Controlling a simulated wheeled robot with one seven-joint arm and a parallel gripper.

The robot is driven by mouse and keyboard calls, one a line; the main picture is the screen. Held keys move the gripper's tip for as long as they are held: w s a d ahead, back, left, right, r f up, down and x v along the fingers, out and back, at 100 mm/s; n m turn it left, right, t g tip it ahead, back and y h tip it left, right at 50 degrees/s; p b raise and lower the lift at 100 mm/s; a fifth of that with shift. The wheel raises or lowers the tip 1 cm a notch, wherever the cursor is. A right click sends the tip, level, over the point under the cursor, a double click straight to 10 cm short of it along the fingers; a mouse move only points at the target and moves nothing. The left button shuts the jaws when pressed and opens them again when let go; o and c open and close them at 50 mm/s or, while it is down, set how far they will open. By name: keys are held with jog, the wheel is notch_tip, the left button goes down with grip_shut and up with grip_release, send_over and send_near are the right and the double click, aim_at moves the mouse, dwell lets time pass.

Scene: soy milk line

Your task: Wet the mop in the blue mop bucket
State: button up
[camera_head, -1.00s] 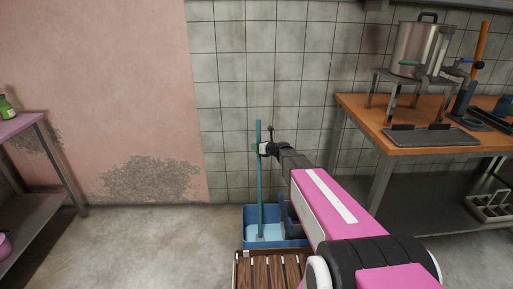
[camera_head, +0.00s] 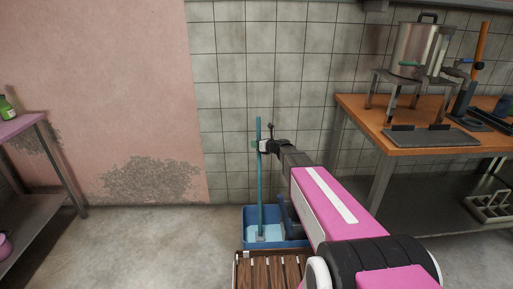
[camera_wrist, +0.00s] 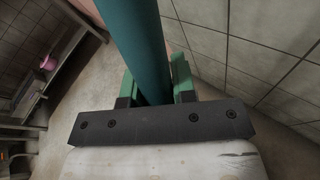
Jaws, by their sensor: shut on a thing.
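The mop (camera_head: 259,185) is a teal pole, standing nearly upright in the blue mop bucket (camera_head: 248,241) against the tiled wall. Its lower end reaches the light-blue water in the bucket; the mop head is small and hard to make out there. My gripper (camera_head: 261,146) is shut on the upper part of the pole. In the wrist view, the teal handle (camera_wrist: 140,45) runs between the green fingers of my gripper (camera_wrist: 157,85). My arm hides part of the bucket's right side.
A slatted wooden crate or pallet (camera_head: 272,265) stands just in front of the bucket. An orange-topped table (camera_head: 410,140) with a steel pot (camera_head: 415,48) is at the right. A pink-topped shelf (camera_head: 25,125) is at the left. Floor between shelf and bucket is clear.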

aim_at(258, 136)
jog(key=shift+r, duration=2.5)
jog(key=shift+f, duration=0.15)
notch_tip(258, 136, down, 7)
